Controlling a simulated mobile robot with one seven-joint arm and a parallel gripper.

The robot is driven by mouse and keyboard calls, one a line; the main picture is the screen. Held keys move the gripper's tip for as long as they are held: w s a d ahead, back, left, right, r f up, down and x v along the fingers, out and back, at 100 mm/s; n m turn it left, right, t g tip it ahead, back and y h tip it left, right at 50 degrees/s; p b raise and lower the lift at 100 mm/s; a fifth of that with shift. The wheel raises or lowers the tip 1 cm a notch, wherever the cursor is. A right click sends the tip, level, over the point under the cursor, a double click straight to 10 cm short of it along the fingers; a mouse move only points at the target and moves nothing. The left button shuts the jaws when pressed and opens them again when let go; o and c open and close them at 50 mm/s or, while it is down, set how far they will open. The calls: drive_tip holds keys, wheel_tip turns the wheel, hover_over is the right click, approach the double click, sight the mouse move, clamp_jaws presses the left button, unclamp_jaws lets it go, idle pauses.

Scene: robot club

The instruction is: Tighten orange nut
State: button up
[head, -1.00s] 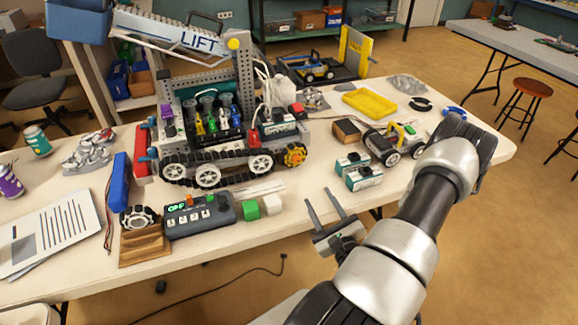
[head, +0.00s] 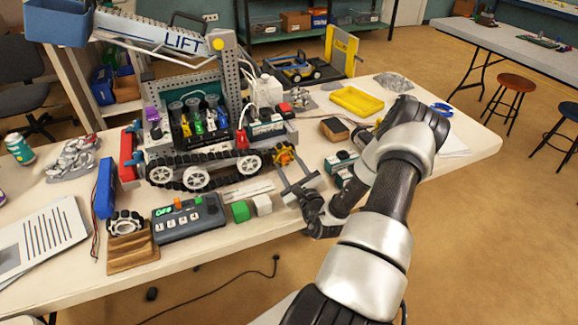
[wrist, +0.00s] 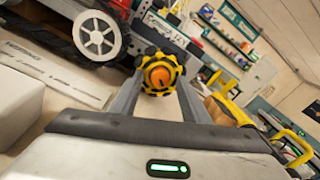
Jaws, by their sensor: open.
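The orange nut (wrist: 159,75) shows in the wrist view at the center of a yellow-and-black toothed wheel (wrist: 146,83). The wheel also shows in the head view (head: 285,156), at the right end of the tracked robot model. My gripper (head: 291,168) is open and points at the wheel from the front edge of the table. In the wrist view its fingers (wrist: 158,88) stand left and right of the wheel with the nut between them in line of sight. I cannot tell whether either finger touches it.
The tracked robot model (head: 205,160) with its LIFT arm stands behind. A green cube (head: 240,211), a white cube (head: 263,204) and a grey control box (head: 188,219) lie left of my gripper. Teal-and-white boxes (head: 341,160) and a yellow tray (head: 356,101) are to the right.

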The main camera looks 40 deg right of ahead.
drive_tip(key=c, duration=1.1)
drive_tip(key=shift+o, duration=0.2)
drive_tip(key=shift+m+p, duration=0.3)
drive_tip(key=shift+m, duration=0.1)
drive_tip(key=shift+r+m+p, duration=0.1)
drive_tip(key=shift+m+p, duration=0.55)
drive_tip(key=shift+m, duration=0.25)
drive_tip(key=m+p, duration=0.2)
drive_tip(key=m, duration=0.1)
drive_tip(key=shift+m, duration=0.3)
drive_tip(key=m+p, duration=0.2)
drive_tip(key=m, duration=0.3)
drive_tip(key=shift+a+m+y, duration=0.1)
drive_tip(key=shift+m+y, duration=0.2)
drive_tip(key=shift+y, duration=0.1)
